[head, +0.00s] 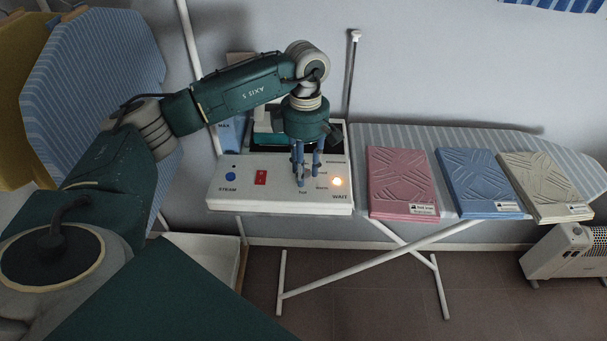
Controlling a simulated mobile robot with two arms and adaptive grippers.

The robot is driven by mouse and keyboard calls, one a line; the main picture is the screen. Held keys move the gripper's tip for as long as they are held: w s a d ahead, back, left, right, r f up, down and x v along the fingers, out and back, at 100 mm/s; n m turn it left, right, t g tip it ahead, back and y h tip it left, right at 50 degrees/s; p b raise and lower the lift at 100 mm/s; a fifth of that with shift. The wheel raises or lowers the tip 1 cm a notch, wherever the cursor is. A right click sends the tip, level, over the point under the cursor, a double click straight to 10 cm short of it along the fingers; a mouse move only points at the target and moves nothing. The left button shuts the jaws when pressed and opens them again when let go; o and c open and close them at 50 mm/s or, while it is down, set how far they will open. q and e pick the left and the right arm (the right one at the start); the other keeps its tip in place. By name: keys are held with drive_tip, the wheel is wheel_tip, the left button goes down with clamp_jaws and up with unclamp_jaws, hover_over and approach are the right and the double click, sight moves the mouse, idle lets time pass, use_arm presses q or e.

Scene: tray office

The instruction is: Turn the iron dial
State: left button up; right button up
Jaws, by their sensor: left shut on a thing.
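A white iron station (230,197) stands at the left end of the striped ironing board. My right gripper is not in view.
A pink folded cloth (402,180), a blue one (480,180) and a beige one (545,178) lie in a row on the ironing board (400,136). A white heater (565,250) stands on the floor at right. A thin pole (351,75) rises behind the station.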

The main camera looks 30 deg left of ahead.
sight(306, 171)
use_arm(q)
drive_tip(key=shift+m+b, duration=0.65)
drive_tip(key=shift+m, duration=0.65)
drive_tip(key=shift+r, duration=0.1)
drive_tip(key=o, duration=1.2)
drive_tip(key=shift+d, duration=0.1)
drive_tip(key=shift+c, duration=0.2)
wheel_tip(306, 171, up, 12)
drive_tip(key=shift+w, duration=0.35)
